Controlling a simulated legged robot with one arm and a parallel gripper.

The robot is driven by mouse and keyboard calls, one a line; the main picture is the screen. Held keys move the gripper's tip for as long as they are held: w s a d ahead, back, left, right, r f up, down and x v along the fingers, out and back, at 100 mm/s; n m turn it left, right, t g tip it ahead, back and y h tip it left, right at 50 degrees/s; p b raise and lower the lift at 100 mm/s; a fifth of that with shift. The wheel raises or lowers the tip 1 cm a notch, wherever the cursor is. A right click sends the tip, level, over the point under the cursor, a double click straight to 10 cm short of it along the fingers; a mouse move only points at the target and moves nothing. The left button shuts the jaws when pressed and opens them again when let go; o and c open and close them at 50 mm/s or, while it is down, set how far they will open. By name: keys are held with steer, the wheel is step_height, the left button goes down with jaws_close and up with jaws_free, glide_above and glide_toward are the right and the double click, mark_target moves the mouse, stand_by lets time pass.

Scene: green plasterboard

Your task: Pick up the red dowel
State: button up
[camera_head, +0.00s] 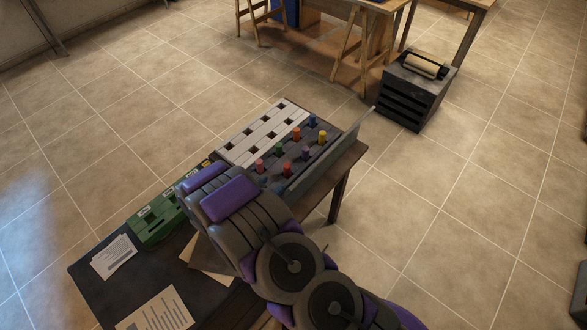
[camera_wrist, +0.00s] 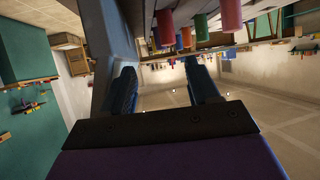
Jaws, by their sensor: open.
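The red dowel (camera_head: 287,169) stands upright in a dark peg board (camera_head: 296,160) on the table, near the board's front edge in the head view. In the wrist view the red dowel (camera_wrist: 231,15) shows at the top, right of centre, cut by the upper edge. My gripper (camera_wrist: 162,80) is open, its two dark blue fingers apart with nothing between them. The red dowel lies outside the finger gap, above and to the right in that view. In the head view my purple and grey wrist hides the fingers.
A pink dowel (camera_head: 259,165), green dowel (camera_head: 279,148), purple dowel (camera_head: 306,152) and yellow dowel (camera_head: 322,137) stand close by. A white board with square holes (camera_head: 265,133) lies behind. A green box (camera_head: 157,220) and papers (camera_head: 113,256) lie left. A grey raised edge (camera_head: 325,158) borders the pegs.

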glide_toward(287, 171)
steer(key=w+f, duration=0.1)
steer(key=w+a+f+b, duration=0.1)
steer(key=shift+w+a, duration=0.1)
steer(key=shift+w, duration=0.2)
steer(key=w+d, duration=0.1)
steer(key=w+d+f, duration=0.1)
steer(key=d, duration=0.1)
steer(key=w+d, duration=0.1)
steer(key=w, duration=0.1)
steer(key=shift+d+f, duration=0.25)
steer(key=shift+d, duration=0.1)
steer(key=shift+w+a+f+b, duration=0.1)
steer(key=shift+b, duration=0.2)
steer(key=w, duration=0.1)
steer(key=w+f, duration=0.1)
steer(key=w+b, duration=0.1)
steer(key=shift+w+d+f, duration=0.3)
steer(key=shift+w+f, duration=0.05)
steer(key=shift+w, duration=0.05)
steer(key=shift+w+d, duration=0.25)
steer(key=shift+d, duration=0.3)
steer(key=shift+a, duration=0.35)
steer(key=c, duration=0.5)
steer(key=shift+d, duration=0.15)
steer(key=c, duration=0.5)
